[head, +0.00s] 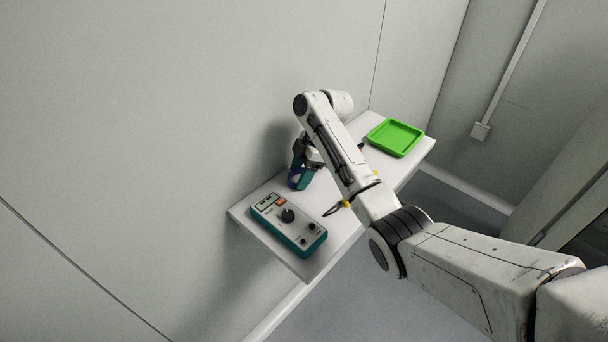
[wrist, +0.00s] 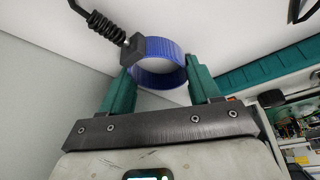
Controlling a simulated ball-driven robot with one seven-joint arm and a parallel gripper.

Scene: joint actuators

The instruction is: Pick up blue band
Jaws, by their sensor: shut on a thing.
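The blue band (wrist: 165,48) is a ring with a black block and a coiled black cord on its left side. In the wrist view it sits between the two green fingers of my gripper (wrist: 160,82), which are shut on it. In the head view my gripper (head: 302,176) is over the shelf near the wall, and a bit of the blue band (head: 294,180) shows at the fingers. Whether the band touches the shelf cannot be told.
A teal and white control box (head: 288,222) with knobs lies on the near end of the white shelf (head: 330,190). A green tray (head: 395,137) stands at the far end. A small dark item with a yellow tip (head: 346,203) lies partly behind my arm. The wall is close on the left.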

